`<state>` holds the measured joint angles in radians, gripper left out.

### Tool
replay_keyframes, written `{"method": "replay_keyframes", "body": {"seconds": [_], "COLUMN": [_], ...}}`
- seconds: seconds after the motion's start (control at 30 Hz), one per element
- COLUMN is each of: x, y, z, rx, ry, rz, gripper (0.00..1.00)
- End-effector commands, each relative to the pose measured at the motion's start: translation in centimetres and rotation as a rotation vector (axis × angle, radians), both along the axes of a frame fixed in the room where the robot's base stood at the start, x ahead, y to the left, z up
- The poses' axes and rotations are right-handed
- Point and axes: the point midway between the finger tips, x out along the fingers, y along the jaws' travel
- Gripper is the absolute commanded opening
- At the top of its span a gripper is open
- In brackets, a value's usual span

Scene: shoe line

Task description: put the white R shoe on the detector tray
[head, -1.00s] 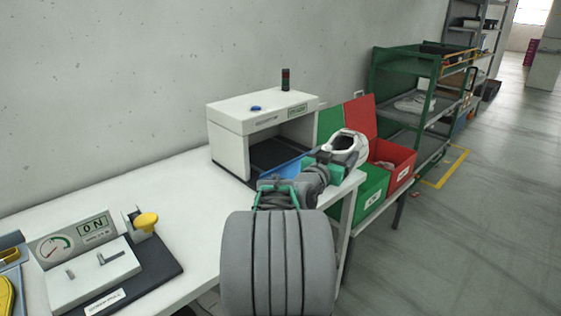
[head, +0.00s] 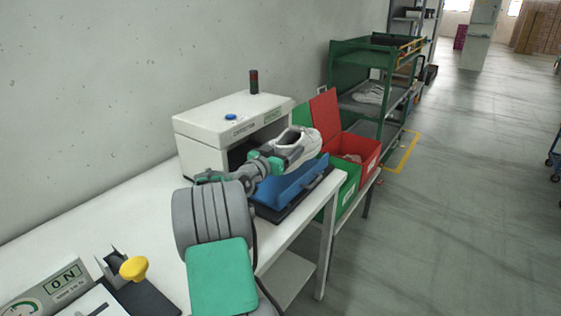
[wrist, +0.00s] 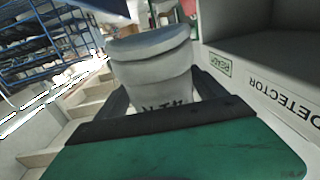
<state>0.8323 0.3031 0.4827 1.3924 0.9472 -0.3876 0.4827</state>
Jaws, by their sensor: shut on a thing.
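My gripper (head: 277,163) is shut on the white shoe (head: 300,147) and holds it up in front of the white detector box (head: 203,139). In the wrist view the shoe (wrist: 155,75) fills the space between the fingers; its R mark cannot be read. The blue detector tray (head: 290,187) lies below and a little right of the gripper, on a dark plate at the box's opening. The shoe is above the tray's far side, apart from it as far as I can see. The near part of the tray is partly hidden by my arm.
A green bin (head: 347,190) and a red bin (head: 366,153) stand right of the table. A green rack (head: 334,68) with shoes is behind them. The floor at right is open.

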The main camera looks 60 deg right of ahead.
Motion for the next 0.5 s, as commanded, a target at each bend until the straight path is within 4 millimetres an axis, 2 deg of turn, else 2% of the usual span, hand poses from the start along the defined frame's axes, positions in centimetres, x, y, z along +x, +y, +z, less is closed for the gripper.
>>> {"method": "replay_keyframes", "body": {"seconds": [0.1,0.27,0.4,0.5], "x": [1.5,2.5,2.5,2.5], "y": [-1.2,-2.0,-2.0,-2.0], "z": [-2.2,-3.8,-6.1,-6.7], "rx": [0.000,0.000,0.001,-0.003], "ry": [0.002,0.002,0.004,0.000], "rz": [0.000,0.001,0.000,0.001], "gripper": [0.22,0.22,0.22,0.22]}}
